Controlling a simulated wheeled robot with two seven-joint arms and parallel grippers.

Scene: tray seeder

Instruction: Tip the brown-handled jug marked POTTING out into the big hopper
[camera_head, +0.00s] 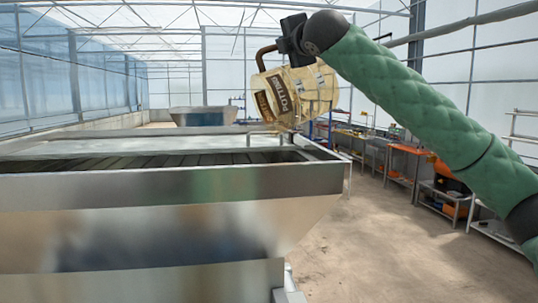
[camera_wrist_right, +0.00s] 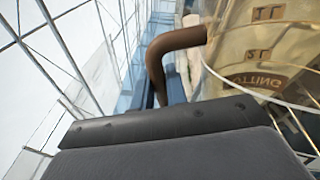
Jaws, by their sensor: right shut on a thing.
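The jug marked POTTING (camera_head: 305,92) is see-through and yellowish, with a brown label band. It is held tilted in the air, above the back right part of the big metal hopper (camera_head: 170,183) in the head view. My right gripper (camera_head: 284,48) is shut on its brown handle (camera_head: 263,54). In the right wrist view the jug (camera_wrist_right: 255,50) fills the upper right, and the brown handle (camera_wrist_right: 178,42) runs down to the gripper (camera_wrist_right: 165,92). I cannot tell how much the jug holds. My left gripper is not in view.
The hopper's rim (camera_head: 318,170) spans the left and middle foreground; dark slats show inside. A smaller metal trough (camera_head: 203,116) stands further back. Benches with an orange top (camera_head: 408,149) line the right side. Bare floor (camera_head: 365,235) lies right of the hopper.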

